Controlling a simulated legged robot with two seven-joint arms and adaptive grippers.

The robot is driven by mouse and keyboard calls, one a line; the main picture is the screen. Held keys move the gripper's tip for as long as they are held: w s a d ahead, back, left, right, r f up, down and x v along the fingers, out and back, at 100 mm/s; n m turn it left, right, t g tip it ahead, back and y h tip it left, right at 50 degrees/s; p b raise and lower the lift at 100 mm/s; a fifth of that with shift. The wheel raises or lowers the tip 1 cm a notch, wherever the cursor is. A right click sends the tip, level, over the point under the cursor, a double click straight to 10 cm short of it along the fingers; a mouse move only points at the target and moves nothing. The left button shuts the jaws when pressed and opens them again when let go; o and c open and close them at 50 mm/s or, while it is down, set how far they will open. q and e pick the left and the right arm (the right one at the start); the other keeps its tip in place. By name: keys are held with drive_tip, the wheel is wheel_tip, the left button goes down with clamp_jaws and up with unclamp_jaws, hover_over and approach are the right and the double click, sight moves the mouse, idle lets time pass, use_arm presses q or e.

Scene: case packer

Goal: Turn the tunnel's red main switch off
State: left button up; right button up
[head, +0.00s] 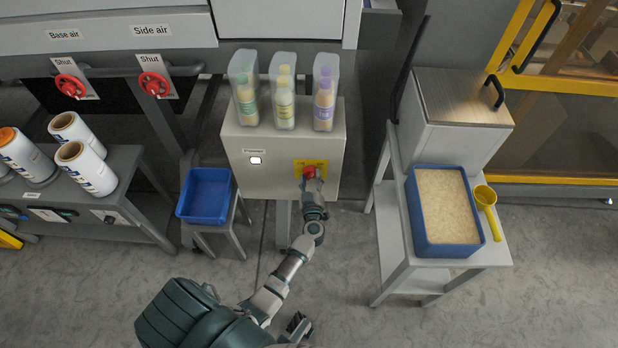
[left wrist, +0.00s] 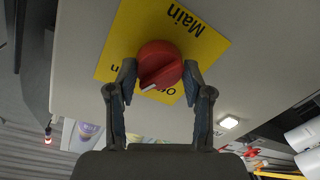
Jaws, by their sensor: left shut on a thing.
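The red main switch (head: 309,171) is a round knob on a yellow plate (head: 322,164) on the front of a grey box (head: 240,142). In the left wrist view the red knob (left wrist: 160,62) sits between my fingers, with a white mark on its lower edge. The yellow plate (left wrist: 207,47) reads "Main"; its other words are partly hidden by the knob and a finger. My left gripper (head: 312,182) is at the switch from below. In the left wrist view my left gripper (left wrist: 160,78) is shut on the knob, one finger on each side.
A lit white button (head: 256,160) is left of the switch. Several clear bins with bottles (head: 284,90) stand on the box. A blue tray (head: 206,195) is left; a tub of grains (head: 445,207) and a yellow scoop (head: 485,197) are right. Two red valves (head: 70,86) are upper left.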

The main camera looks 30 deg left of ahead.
use_arm(q)
drive_tip(key=n+p, duration=0.2)
drive_tip(key=n, duration=0.3)
drive_tip(key=shift+r+h, duration=0.1)
drive_tip(key=shift+h, duration=0.2)
drive_tip(key=shift+s+n+p, duration=0.1)
drive_tip(key=shift+n+p, duration=0.3)
drive_tip(key=shift+n, duration=0.6)
drive_tip(key=shift+a+n, duration=0.1)
drive_tip(key=shift+n, duration=0.8)
drive_tip(key=shift+n+h, duration=0.3)
drive_tip(key=shift+n, duration=0.5)
drive_tip(key=shift+f+n, duration=0.2)
drive_tip(key=shift+n, duration=0.9)
drive_tip(key=shift+s+n, duration=0.1)
drive_tip(key=shift+n, duration=0.4)
use_arm(e)
drive_tip(key=s+x, duration=0.2)
drive_tip(key=x, duration=0.7)
drive_tip(key=shift+w+f, duration=0.2)
drive_tip(key=shift+w, duration=0.05)
